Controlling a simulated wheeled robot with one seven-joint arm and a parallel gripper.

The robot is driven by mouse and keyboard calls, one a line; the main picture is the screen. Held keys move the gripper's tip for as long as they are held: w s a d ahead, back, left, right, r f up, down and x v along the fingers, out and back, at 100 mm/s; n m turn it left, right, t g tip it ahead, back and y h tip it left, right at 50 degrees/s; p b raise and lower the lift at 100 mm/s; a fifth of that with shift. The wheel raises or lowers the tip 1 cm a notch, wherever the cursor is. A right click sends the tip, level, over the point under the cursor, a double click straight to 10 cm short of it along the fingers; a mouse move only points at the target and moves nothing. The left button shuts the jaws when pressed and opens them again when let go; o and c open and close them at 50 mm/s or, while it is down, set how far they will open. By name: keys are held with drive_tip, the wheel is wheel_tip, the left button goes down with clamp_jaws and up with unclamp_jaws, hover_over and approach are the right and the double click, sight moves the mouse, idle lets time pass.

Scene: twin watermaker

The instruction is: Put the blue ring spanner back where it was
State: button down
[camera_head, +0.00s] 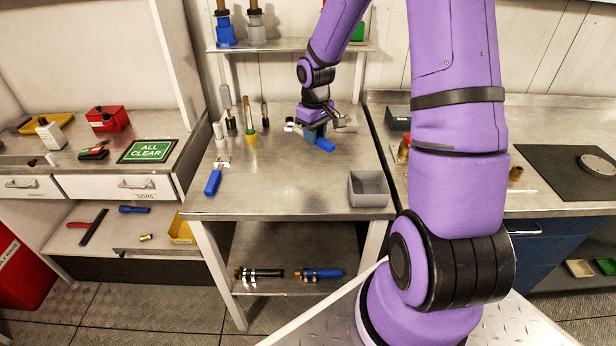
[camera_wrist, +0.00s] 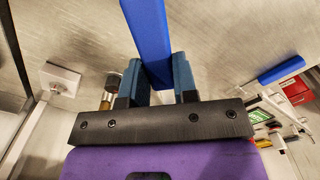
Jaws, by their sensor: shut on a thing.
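My gripper (camera_head: 318,128) is low over the middle bench, toward its back. In the wrist view its two teal-padded fingers (camera_wrist: 158,85) are closed on a flat blue bar, which I take for the blue ring spanner (camera_wrist: 146,28). The bar runs away from the fingers, and its far end is cut off by the frame edge. In the head view a short blue end (camera_head: 325,145) shows below the gripper; the ring is hidden. I cannot tell whether the spanner touches the bench. Another blue-handled tool (camera_head: 213,182) lies at the bench's left edge and shows in the wrist view (camera_wrist: 284,68).
A grey open bin (camera_head: 368,189) stands at the bench's front right. Several upright tools (camera_head: 250,125) stand at the back left. A shelf (camera_head: 290,46) hangs above. The bench front middle (camera_head: 280,190) is clear. Tools (camera_head: 320,273) lie on the lower shelf.

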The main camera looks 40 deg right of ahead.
sight(321, 141)
drive_tip(key=s, duration=0.3)
drive_tip(key=shift+f, duration=0.4)
wheel_tip(321, 141, down, 5)
drive_tip(key=shift+s, duration=0.15)
drive_tip(key=shift+f, duration=2.45)
drive_tip(key=c, duration=0.9)
unclamp_jaws()
drive_tip(key=shift+f, duration=0.1)
